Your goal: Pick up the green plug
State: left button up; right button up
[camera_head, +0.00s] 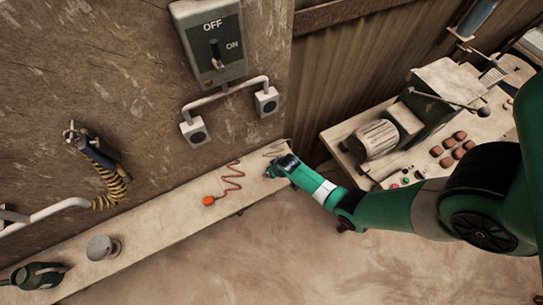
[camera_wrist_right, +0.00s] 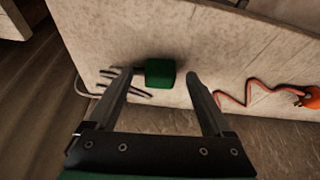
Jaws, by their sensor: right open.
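The green plug (camera_wrist_right: 160,72) is a small block on the pale shelf in the right wrist view. A grey cord (camera_wrist_right: 120,86) lies in zigzags left of it. My right gripper (camera_wrist_right: 158,77) is open, its two fingers pointing toward the shelf with the plug between them as seen in this view. Bare space shows on each side of the plug, and I see no contact. In the head view my right gripper (camera_head: 274,168) is over the shelf's right end and hides the plug. My left gripper is not in view.
An orange plug (camera_head: 208,200) with a red zigzag cord (camera_head: 233,178) lies left on the shelf (camera_head: 165,218). A grey knob (camera_head: 99,248) and a dark green object (camera_head: 38,275) are farther left. Two sockets (camera_head: 266,101) and an OFF/ON switch box (camera_head: 210,45) are on the wall.

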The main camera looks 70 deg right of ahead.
jog(key=shift+x, duration=0.75)
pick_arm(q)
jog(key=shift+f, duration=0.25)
pick_arm(e)
grip_shut()
jog(key=shift+r, duration=0.1)
